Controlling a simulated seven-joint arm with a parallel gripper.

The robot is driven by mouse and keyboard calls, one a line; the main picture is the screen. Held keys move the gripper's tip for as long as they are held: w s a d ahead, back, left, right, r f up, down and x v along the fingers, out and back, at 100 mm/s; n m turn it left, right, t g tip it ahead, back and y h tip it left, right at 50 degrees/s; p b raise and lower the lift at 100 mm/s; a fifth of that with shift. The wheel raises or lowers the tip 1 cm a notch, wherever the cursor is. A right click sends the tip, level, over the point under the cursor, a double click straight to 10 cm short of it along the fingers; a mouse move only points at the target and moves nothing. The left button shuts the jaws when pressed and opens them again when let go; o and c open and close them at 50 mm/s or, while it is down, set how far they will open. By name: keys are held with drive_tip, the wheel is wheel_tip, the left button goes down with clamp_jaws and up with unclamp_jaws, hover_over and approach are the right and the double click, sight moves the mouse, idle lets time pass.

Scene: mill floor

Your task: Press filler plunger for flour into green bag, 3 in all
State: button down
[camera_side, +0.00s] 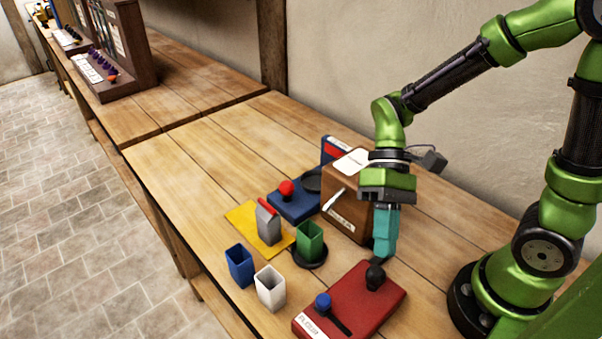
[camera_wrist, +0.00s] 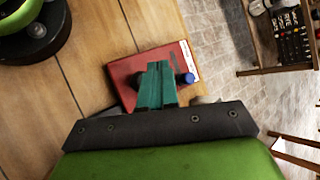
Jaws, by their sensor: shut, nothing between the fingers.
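The red filler (camera_side: 350,303) with a "FLOUR" label lies at the front of the bench. It has a black knob (camera_side: 375,278) at its back end and a blue knob (camera_side: 323,301) beside a dark slot. The green bag (camera_side: 310,240), open-topped, stands upright on a black round plate (camera_side: 309,259). My gripper (camera_side: 381,257) is shut and empty, its teal fingers pointing down right over the black knob. I cannot tell whether they touch it. In the wrist view my fingers (camera_wrist: 160,68) cover part of the red filler (camera_wrist: 123,73); the blue knob (camera_wrist: 190,78) shows beside them.
A blue bag (camera_side: 239,266) and a white bag (camera_side: 270,288) stand left of the filler. Behind are a blue device with a red button (camera_side: 287,188) and a brown box (camera_side: 345,205). The bench's left part is clear.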

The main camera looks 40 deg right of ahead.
sight(379, 276)
drive_tip(key=shift+f, duration=1.5)
idle(0.9)
drive_tip(key=shift+f, duration=0.4)
drive_tip(key=shift+f, duration=0.9)
idle(0.8)
drive_tip(key=shift+r, duration=1.35)
drive_tip(key=shift+r, duration=2.5)
